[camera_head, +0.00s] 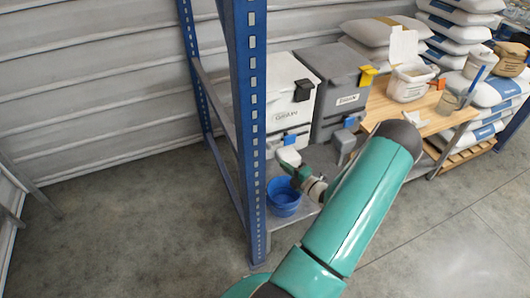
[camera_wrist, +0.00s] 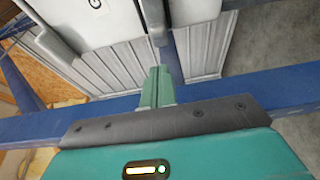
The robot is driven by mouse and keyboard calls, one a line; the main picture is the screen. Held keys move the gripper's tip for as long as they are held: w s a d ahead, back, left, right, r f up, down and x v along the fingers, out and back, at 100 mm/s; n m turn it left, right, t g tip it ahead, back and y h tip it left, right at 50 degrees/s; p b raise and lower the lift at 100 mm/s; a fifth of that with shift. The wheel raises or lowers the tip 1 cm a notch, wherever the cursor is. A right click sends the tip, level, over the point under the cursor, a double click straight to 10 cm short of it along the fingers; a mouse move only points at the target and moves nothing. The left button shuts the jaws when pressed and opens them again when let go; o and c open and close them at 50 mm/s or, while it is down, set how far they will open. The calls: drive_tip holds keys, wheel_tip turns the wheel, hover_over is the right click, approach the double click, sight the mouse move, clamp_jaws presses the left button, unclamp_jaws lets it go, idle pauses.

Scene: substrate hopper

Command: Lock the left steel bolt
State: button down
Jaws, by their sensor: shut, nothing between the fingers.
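No part can be made out for certain as the left steel bolt. In the wrist view my gripper's green fingers (camera_wrist: 157,80) are shut and empty. Their tips point towards a grey upright bar (camera_wrist: 155,20); contact cannot be told.
A blue bucket (camera_head: 284,197) stands below my gripper. A blue rack post (camera_head: 249,130) rises just left. A grey bin (camera_head: 340,85) with a yellow latch (camera_head: 367,76) stands right, near a wooden bench (camera_head: 425,110). The floor at left is clear.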

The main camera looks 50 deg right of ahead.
sight(270, 144)
drive_tip(key=x, duration=0.9)
drive_tip(key=shift+w, duration=0.4)
drive_tip(key=shift+d, duration=0.1)
drive_tip(key=shift+s+d, duration=0.4)
drive_tip(key=shift+d, duration=0.3)
drive_tip(key=shift+s+d, duration=0.4)
drive_tip(key=shift+d, duration=0.25)
drive_tip(key=shift+s+d, duration=0.1)
drive_tip(key=shift+s, duration=0.05)
